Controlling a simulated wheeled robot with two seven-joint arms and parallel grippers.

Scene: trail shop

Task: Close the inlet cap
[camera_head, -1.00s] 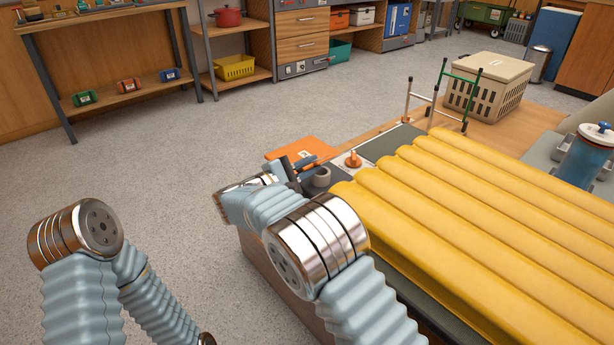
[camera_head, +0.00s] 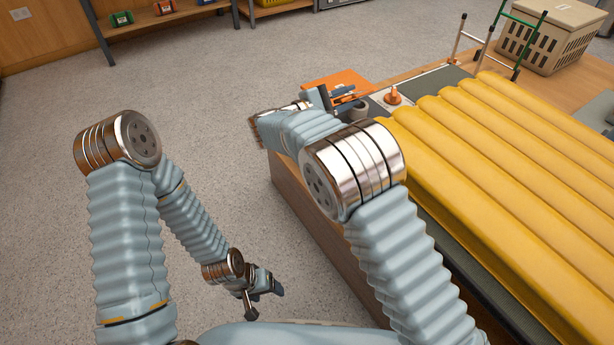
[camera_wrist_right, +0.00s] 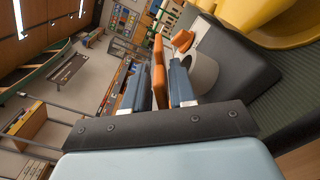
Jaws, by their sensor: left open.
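The grey round inlet (camera_head: 350,110) stands at the near left corner of the yellow ribbed mat (camera_head: 480,140). In the right wrist view the inlet (camera_wrist_right: 203,70) is a pale ring beside my right finger pad. My right gripper (camera_head: 335,97) is close beside it, with its fingers apart. An orange slab (camera_wrist_right: 158,75) shows between the fingers in the wrist view. I cannot tell whether it is the cap, or whether the fingers touch it. My left gripper (camera_head: 265,291) hangs low over the floor, open and empty, away from the mat.
An orange knob (camera_head: 393,95) sits on a pale plate right of the inlet. A beige crate (camera_head: 550,40) and a green-and-metal frame (camera_head: 490,45) stand farther back.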

